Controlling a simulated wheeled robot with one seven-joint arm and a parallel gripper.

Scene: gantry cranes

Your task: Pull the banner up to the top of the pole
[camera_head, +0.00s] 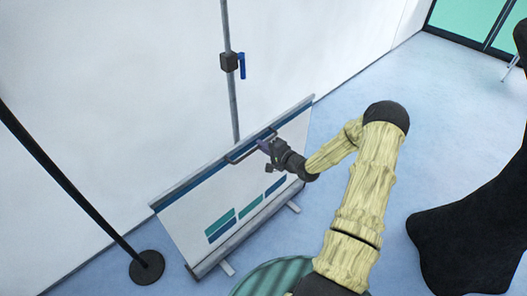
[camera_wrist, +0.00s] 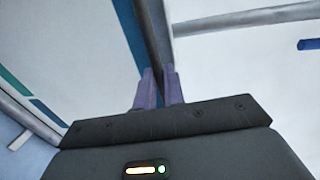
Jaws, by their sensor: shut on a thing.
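The banner (camera_head: 190,215) is a white sheet with a dark blue top band and teal and blue blocks. It stands part-way up out of a low grey base, its top rail (camera_head: 295,110) well below the clamp on the pole. The grey pole (camera_head: 226,28) rises behind it and also shows in the wrist view (camera_wrist: 250,18). My gripper (camera_head: 264,146) is shut on the dark handle (camera_head: 238,157) at the middle of the top rail. In the wrist view, the purple fingertips (camera_wrist: 160,88) close around this dark bar (camera_wrist: 150,30).
A dark clamp (camera_head: 229,62) with a blue lever sits on the pole above the banner. A black post on a round base (camera_head: 147,267) stands at left. A black draped shape (camera_head: 470,235) is at right. Blue floor is open behind my arm.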

